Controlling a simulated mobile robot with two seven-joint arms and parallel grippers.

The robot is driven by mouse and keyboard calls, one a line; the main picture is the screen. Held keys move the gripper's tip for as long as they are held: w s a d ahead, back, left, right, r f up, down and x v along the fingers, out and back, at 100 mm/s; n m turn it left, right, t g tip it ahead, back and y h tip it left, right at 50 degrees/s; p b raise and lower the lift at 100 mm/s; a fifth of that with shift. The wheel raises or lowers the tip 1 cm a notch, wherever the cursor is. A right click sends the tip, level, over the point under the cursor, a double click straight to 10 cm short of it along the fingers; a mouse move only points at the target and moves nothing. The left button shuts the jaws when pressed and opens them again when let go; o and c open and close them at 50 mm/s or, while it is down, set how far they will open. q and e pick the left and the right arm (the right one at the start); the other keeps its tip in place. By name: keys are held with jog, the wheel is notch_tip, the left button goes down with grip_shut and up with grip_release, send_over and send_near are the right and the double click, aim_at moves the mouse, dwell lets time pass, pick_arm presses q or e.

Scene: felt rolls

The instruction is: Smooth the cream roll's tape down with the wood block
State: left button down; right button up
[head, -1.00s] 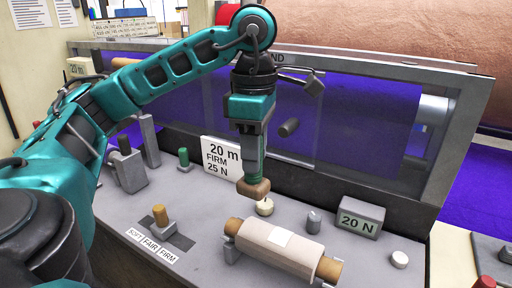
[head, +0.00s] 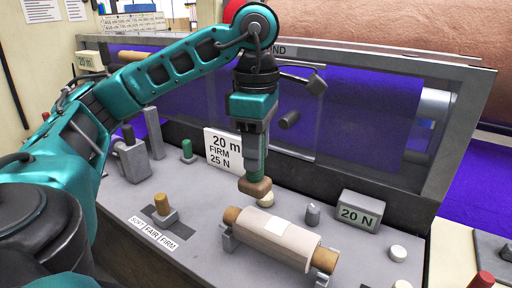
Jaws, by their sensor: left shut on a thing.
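The cream roll (head: 262,238) lies on a brown core across grey cradles at the front of the grey bench. A white tape patch (head: 279,228) shows on its upper side. My left gripper (head: 252,170) points down above the bench, behind the roll's left end. My right gripper is not in view.
A "20 m FIRM 25 N" card (head: 222,150) stands behind. A "20 N" box (head: 359,216), a grey knob (head: 312,214) and a white button (head: 398,253) are to the right. A wooden peg (head: 163,206) is at left. A clear-panelled frame (head: 440,150) rises at the back.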

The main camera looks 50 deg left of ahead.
aim_at(256, 178)
pick_arm(q)
notch_tip(256, 178, down, 5)
jog(key=b, duration=0.3)
jog(key=shift+r, duration=0.2)
jog(key=shift+f, duration=0.15)
dwell(0.3)
jog(key=shift+f+b, duration=0.55)
jog(key=shift+b, duration=0.15)
dwell(0.3)
jog(key=shift+w+d+r+p, duration=0.1)
jog(key=shift+w+d+p, duration=0.15)
jog(key=shift+d, duration=0.45)
jog(key=shift+w+d+p, duration=0.1)
jog(key=shift+d+p, duration=0.15)
jog(key=shift+d, duration=0.7)
